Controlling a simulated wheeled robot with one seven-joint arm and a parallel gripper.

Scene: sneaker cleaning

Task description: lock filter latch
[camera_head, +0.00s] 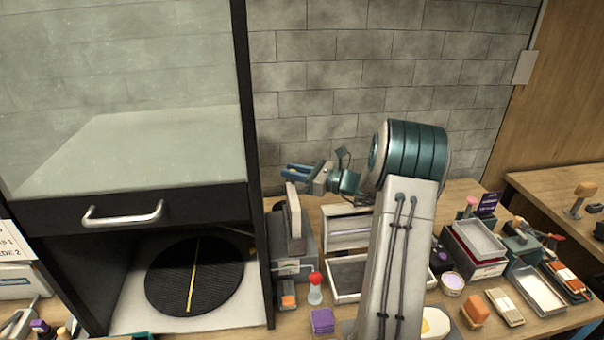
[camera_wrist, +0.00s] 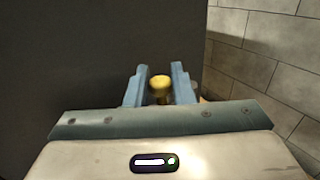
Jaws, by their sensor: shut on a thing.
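A round brass-coloured knob (camera_wrist: 160,84) shows between the two blue fingers of my gripper (camera_wrist: 160,78) in the wrist view. The fingers are shut on it, one on each side. The knob's mount is hidden, so I cannot tell whether it is the filter latch or how it is turned. In the head view my gripper (camera_head: 290,169) points left, close to the cabinet's dark right post (camera_head: 252,150). Below it stands a grey unit (camera_head: 305,255) with an upright pale panel (camera_head: 294,212). The knob is not discernible in the head view.
The glass-fronted cabinet (camera_head: 125,205) with a black round mat (camera_head: 195,275) fills the left. A red-topped bottle (camera_head: 315,288), an empty tray (camera_head: 350,278) and purple blocks (camera_head: 322,320) crowd the bench near my arm. A brick wall (camera_head: 390,80) is behind.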

